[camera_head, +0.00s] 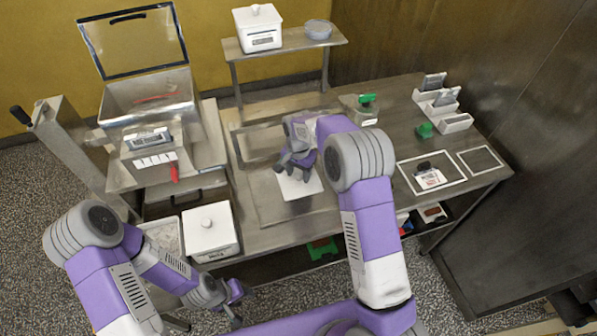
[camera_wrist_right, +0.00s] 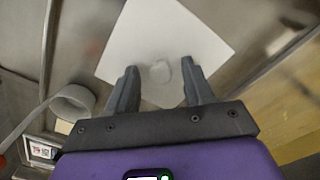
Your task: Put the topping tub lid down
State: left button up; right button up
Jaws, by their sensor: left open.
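A white square lid (camera_head: 301,188) with a small round knob is under my right gripper (camera_head: 294,166), at the middle of the steel table. It looks flat; whether it touches the surface is hard to tell. In the right wrist view the lid (camera_wrist_right: 205,45) fills the upper middle, its knob between the fingertips of my right gripper (camera_wrist_right: 158,68). Those fingers stand apart, with a gap on each side of the knob. My left gripper (camera_head: 234,300) is open and empty, low in front of the table, away from the lid.
A lidded white tub (camera_head: 212,232) stands at the table's front left, beside a container (camera_head: 166,240). Another white tub (camera_head: 258,28) and a clear bowl (camera_head: 318,29) are on the rear shelf. A steel machine (camera_head: 150,100) stands left. White-framed areas (camera_head: 432,190) and small holders (camera_head: 440,105) lie right.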

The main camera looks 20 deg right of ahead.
aim_at(298, 175)
jog(key=shift+r, duration=0.1)
jog(key=shift+r, duration=0.3)
notch_tip(298, 175, up, 12)
jog(key=p, duration=0.1)
jog(key=shift+f, duration=0.2)
dwell(0.4)
